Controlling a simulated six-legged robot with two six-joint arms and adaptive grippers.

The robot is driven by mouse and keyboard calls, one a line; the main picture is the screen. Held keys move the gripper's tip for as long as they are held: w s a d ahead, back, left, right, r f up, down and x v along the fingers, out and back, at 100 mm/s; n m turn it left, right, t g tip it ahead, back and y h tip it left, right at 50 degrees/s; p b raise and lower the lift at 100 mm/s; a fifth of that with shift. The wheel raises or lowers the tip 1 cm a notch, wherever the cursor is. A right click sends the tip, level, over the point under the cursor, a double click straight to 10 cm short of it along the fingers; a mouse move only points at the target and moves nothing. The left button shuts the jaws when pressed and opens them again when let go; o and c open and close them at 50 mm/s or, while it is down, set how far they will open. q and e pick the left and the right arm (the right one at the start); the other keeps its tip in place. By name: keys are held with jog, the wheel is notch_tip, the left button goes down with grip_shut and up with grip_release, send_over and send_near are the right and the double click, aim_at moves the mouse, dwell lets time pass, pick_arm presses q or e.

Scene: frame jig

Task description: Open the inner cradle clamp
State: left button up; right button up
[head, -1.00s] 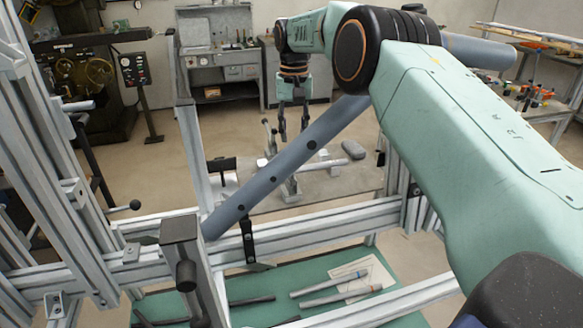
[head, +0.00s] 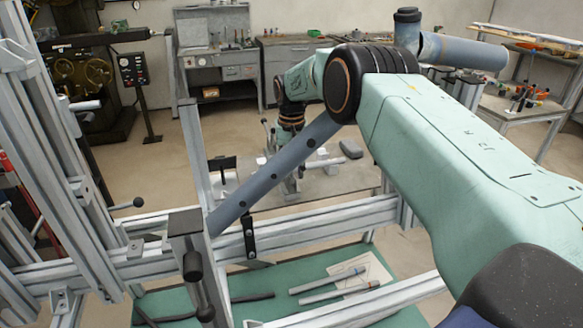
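A blue-grey tube (head: 275,172) slants up to the right across the frame jig in the head view. Behind its middle stands a light metal cradle (head: 291,186) on a grey plate. A thin upright lever (head: 268,132) with a dark tip rises by the cradle; it looks like a clamp handle. My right gripper (head: 287,135) points down just right of this lever. Its fingers are hidden behind the tube, so I cannot tell their opening or any contact. The clamp's jaw is hidden too. My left gripper is out of view.
A black-topped fitting (head: 222,164) stands left on the plate. A dark grey block (head: 351,149) lies at its right. Aluminium frame rails (head: 320,226) cross in front, with a post (head: 196,150) at left. Short tubes (head: 333,286) lie on a green surface below.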

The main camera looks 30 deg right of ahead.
jog(key=shift+w+d+f, duration=0.35)
jog(key=shift+f, duration=0.05)
jog(key=shift+c, duration=0.9)
jog(key=shift+s+a+r, duration=0.25)
jog(key=shift+a+r, duration=0.05)
jog(key=c, duration=0.4)
jog(key=shift+d+f, duration=0.1)
jog(key=shift+d, duration=0.05)
grip_shut()
